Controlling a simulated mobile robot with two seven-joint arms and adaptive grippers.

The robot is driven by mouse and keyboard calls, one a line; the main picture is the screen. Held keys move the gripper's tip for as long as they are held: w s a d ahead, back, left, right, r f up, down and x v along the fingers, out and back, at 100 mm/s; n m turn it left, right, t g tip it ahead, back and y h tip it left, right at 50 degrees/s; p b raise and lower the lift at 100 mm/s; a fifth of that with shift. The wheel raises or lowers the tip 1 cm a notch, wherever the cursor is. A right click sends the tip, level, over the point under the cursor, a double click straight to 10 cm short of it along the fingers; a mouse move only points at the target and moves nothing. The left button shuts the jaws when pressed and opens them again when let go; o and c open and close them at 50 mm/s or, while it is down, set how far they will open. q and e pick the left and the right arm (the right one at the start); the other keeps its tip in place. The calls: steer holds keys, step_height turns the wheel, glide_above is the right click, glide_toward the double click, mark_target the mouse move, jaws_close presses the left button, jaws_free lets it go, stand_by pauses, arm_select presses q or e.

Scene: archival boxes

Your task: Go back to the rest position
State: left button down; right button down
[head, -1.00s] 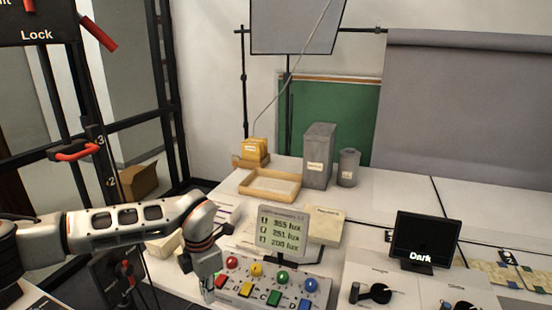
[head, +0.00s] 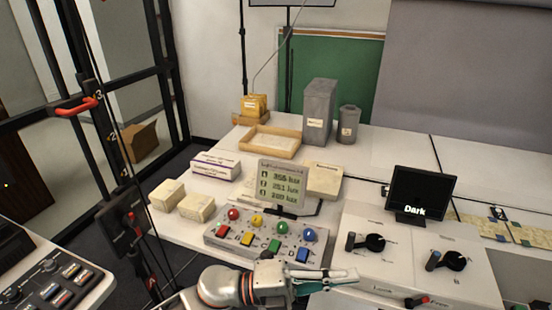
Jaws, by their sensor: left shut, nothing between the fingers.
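My left gripper (head: 326,281) is at the bottom middle of the head view. Its fingers are together, point right and hold nothing. It is in front of the button panel (head: 268,246), near the left edge of the white knob box (head: 412,262); I cannot tell whether it touches the box. My left arm comes in from the bottom edge. My right gripper is not in view.
The panel carries several coloured buttons, with a lux display (head: 282,184) behind it. Small boxes (head: 196,206) stand on its left. A wooden tray (head: 270,141) and grey containers (head: 319,112) stand farther back. A black "Dark" screen (head: 420,192) stands behind the knob box.

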arm_select(q)
steer(key=w+a+f+n+t+y, duration=0.4)
steer(key=a+n+t, duration=0.3)
steer(key=n, duration=0.3)
steer(key=w+a+f+n+t+y, duration=0.45)
steer(key=a+n+t, duration=0.35)
steer(key=n, duration=0.3)
steer(key=s+a+f+n+g+y, duration=0.2)
steer(key=s+a+f+n+y, duration=0.2)
steer(key=s+a+f, duration=0.3)
steer(key=s+a+f+n+g+y, duration=0.2)
steer(key=s+a+f+n+y, duration=0.2)
steer(key=a+f, duration=0.7)
steer(key=s+f+n, duration=0.2)
steer(key=s+f, duration=0.1)
steer(key=shift+a+f+n+g, duration=0.15)
steer(key=shift+f+n+g, duration=0.15)
steer(key=shift+f, duration=0.1)
steer(key=shift+y, duration=0.25)
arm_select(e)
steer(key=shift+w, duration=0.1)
